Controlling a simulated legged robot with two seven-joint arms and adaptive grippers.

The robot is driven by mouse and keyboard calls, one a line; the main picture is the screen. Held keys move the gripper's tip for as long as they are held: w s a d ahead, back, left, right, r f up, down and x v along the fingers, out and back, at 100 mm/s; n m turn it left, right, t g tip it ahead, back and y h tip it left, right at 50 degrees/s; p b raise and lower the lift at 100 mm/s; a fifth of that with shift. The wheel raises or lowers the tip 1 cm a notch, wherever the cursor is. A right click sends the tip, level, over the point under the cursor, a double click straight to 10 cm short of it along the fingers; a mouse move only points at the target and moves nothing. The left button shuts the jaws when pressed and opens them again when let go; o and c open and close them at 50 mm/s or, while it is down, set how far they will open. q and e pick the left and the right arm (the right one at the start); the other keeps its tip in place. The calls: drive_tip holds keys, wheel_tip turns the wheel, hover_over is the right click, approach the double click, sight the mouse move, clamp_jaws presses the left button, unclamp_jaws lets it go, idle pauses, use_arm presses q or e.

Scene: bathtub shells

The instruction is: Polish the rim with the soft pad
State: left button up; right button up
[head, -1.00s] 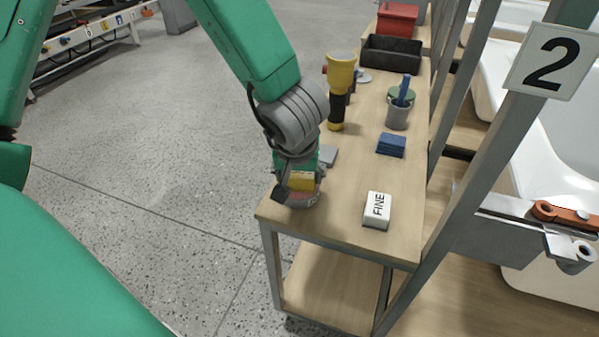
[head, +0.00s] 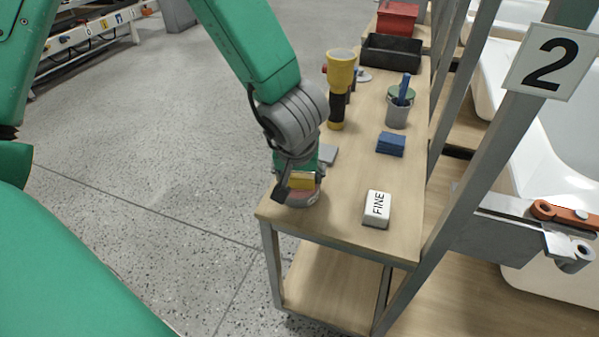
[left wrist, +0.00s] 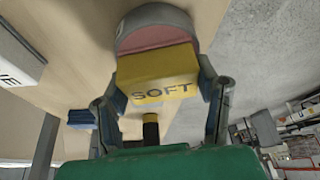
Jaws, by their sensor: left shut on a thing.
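The soft pad is a yellow block marked SOFT (left wrist: 158,75); it also shows in the head view (head: 302,180). My left gripper (left wrist: 158,105) is shut on it, one finger at each side, over the near left corner of the bench. Just beyond and below the pad is a round grey-rimmed dish with a pink inside (left wrist: 155,35). I cannot tell whether the pad touches it. White bathtub shells (head: 497,75) with smooth rims stand at the right behind grey posts. My right gripper is not in view.
On the wooden bench (head: 340,215) are a white block marked FINE (head: 377,209), blue pads (head: 391,144), a grey cup (head: 397,117), a yellow-black tool (head: 340,85) and a black bin (head: 392,54). A post with a 2 sign (head: 552,60) separates bench and tubs.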

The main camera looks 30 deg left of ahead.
use_arm(q)
drive_tip(key=shift+s+f+p, duration=0.1)
drive_tip(key=shift+p, duration=0.2)
idle(1.2)
wheel_tip(320, 180, up, 7)
drive_tip(key=p, duration=0.9)
idle(0.5)
